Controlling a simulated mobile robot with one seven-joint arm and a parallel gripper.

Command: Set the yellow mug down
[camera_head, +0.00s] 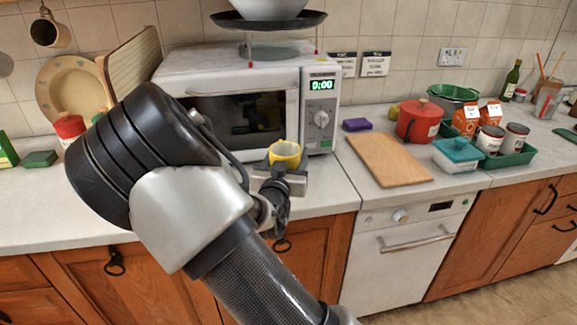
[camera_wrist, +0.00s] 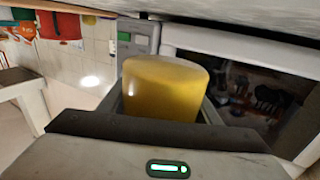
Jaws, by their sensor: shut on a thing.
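The yellow mug (camera_head: 286,151) is in front of the white microwave, over the front part of the counter (camera_head: 330,190). My gripper (camera_head: 283,168) is shut on it, with the arm reaching in from the front. In the wrist view the mug (camera_wrist: 165,88) fills the space between my gripper's fingers (camera_wrist: 166,102). Its lower part is hidden behind my gripper in the head view. I cannot tell whether its base touches the counter.
The microwave (camera_head: 240,95) stands close behind the mug. A wooden cutting board (camera_head: 388,160) lies to the right. A red pot (camera_head: 419,121), a teal-lidded container (camera_head: 457,155) and a green tray (camera_head: 512,158) with cans stand farther right.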

